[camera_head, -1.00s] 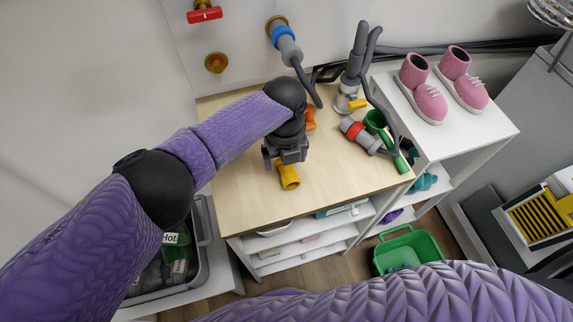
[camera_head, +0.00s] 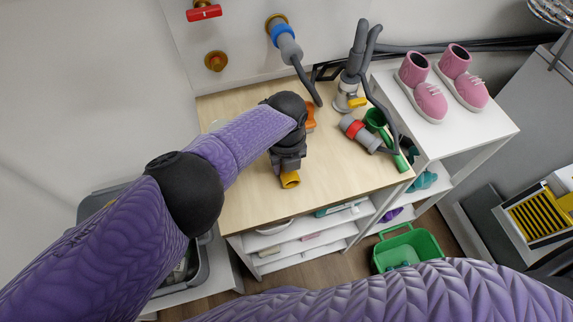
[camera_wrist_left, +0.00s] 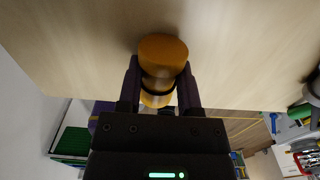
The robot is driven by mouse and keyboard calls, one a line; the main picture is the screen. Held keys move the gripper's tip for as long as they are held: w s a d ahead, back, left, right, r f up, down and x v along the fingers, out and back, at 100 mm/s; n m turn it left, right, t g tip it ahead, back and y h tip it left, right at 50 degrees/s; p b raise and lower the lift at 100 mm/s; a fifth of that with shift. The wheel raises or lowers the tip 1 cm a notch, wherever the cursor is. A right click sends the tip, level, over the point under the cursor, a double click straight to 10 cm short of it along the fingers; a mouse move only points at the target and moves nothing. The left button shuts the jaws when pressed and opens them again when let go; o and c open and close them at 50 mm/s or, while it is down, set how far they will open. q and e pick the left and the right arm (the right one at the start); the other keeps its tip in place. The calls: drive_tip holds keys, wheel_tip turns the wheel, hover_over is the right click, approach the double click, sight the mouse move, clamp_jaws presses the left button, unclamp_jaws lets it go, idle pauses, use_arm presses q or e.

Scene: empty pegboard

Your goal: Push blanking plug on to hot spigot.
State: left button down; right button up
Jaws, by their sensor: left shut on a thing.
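The yellow blanking plug (camera_head: 290,180) is at the front part of the wooden bench top. My left gripper (camera_head: 288,167) points down over it and covers part of it. In the left wrist view the gripper (camera_wrist_left: 160,88) is shut on the plug (camera_wrist_left: 162,55), with a finger on each side. Whether the plug touches the bench is hard to tell. A bare brass spigot (camera_head: 215,61) sticks out of the wall panel, below a red valve handle (camera_head: 204,13). My right forearm crosses the bottom; its gripper is out of view.
A blue-ringed hose connector (camera_head: 284,40) sits on a second wall fitting. A grey tap-like fitting (camera_head: 349,88), a red-ringed hose connector (camera_head: 358,132) and an orange object (camera_head: 310,117) are on the bench (camera_head: 240,190). Pink shoes (camera_head: 425,92) stand on the white shelf at right.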

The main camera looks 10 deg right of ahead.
use_arm(q)
wheel_tip(320, 180, up, 10)
drive_tip(key=shift+r, duration=0.1)
drive_tip(key=c, duration=1)
unclamp_jaws()
clamp_jaws()
